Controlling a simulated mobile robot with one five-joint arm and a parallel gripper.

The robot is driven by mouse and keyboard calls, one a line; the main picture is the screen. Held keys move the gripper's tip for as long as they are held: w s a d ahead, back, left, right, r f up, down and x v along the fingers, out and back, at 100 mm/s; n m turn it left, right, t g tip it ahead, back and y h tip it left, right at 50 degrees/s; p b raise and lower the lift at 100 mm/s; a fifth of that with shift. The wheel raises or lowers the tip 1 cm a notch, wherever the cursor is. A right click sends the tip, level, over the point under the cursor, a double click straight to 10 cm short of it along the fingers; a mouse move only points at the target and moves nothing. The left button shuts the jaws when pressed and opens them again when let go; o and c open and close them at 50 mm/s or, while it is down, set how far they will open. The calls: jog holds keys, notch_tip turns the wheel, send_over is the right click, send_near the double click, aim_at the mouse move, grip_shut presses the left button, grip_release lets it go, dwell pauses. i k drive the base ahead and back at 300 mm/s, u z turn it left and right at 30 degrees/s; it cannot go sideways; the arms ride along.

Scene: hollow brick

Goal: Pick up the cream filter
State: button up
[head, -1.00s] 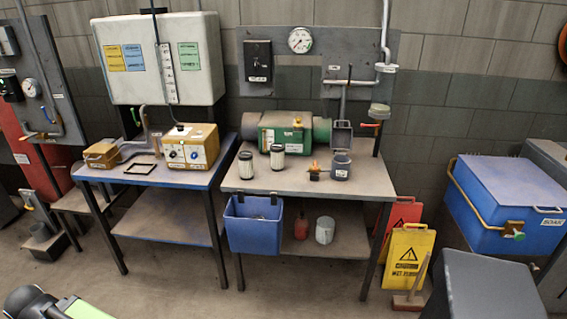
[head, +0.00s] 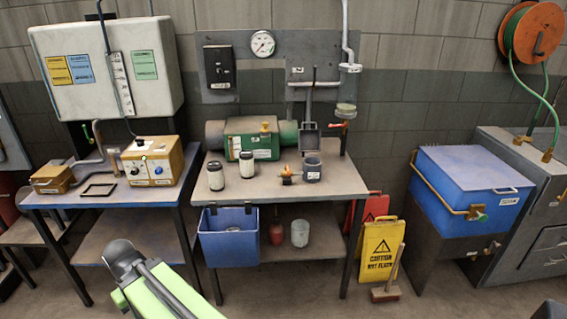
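Two short pale cylinders with dark tops stand upright on the middle table (head: 320,186), near its front left. The left cylinder (head: 215,177) is nearer the front edge. The right cylinder (head: 247,165) stands a little behind it. Both look cream to grey-white, so I cannot tell for sure which is the cream filter. They stand apart, and nothing of mine touches them. A green and black part of my arm (head: 150,285) shows at the bottom left, below and in front of the tables. No gripper fingers can be made out.
A small orange-topped item (head: 287,175) and a grey cup (head: 312,170) stand right of the cylinders. A green machine (head: 250,140) is behind. A blue bin (head: 230,238) hangs at the table front. A yellow wet-floor sign (head: 379,252) stands right on the floor.

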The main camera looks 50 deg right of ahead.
aim_at(246, 161)
jog(key=z, duration=0.35)
jog(key=i, duration=1)
jog(key=z, duration=0.05)
